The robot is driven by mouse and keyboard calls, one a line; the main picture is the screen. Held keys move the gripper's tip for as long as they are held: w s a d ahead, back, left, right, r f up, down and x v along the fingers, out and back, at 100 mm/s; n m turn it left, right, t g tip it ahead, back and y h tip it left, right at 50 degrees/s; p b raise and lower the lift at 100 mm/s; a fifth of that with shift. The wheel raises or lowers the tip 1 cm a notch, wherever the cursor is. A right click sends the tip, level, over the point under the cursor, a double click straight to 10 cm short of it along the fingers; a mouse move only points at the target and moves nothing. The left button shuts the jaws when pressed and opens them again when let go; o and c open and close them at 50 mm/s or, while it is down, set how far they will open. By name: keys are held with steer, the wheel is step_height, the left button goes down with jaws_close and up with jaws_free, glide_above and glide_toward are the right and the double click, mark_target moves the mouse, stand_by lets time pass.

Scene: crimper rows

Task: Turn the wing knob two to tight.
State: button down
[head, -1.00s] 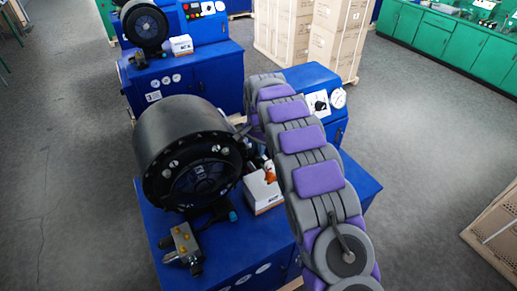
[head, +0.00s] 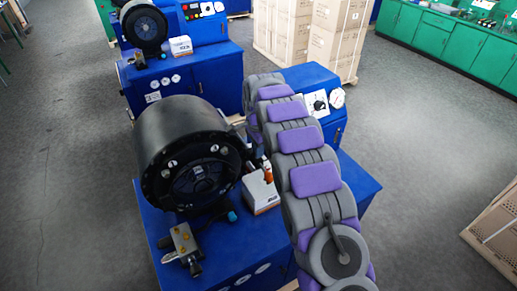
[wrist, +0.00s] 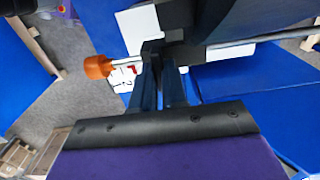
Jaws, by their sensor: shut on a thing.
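In the wrist view, my gripper (wrist: 163,62) has its two dark fingers close together, shut on a small dark piece that I take to be wing knob two. The fingers cover most of it, and its turn angle cannot be read. An orange knob (wrist: 98,67) on a metal rod sticks out to the left of the fingers. A white label (wrist: 123,77) with a red mark shows just behind them. In the head view, my arm hides the gripper and the held knob; the orange knob (head: 268,171) shows beside the arm, right of the black crimper head (head: 190,150).
The crimper stands on a blue base (head: 235,245). A white-and-orange box (head: 260,190) and a valve block (head: 183,243) sit on it. A second blue crimper (head: 190,70) stands behind. Cartons (head: 310,30) and green cabinets (head: 440,40) are farther back.

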steer(key=shift+a, duration=0.15)
steer(key=c, duration=1.3)
jaws_free()
steer(key=shift+s+a+r, duration=0.1)
steer(key=shift+s+a, duration=0.05)
steer(key=shift+o, duration=0.7)
steer(key=shift+a, duration=0.15)
steer(key=shift+d, duration=0.2)
steer(key=shift+r, duration=0.2)
step_height(320, 180, up, 17)
steer(key=p, duration=0.4)
steer(key=shift+w+a+f, duration=0.2)
steer(key=shift+w+a, duration=0.05)
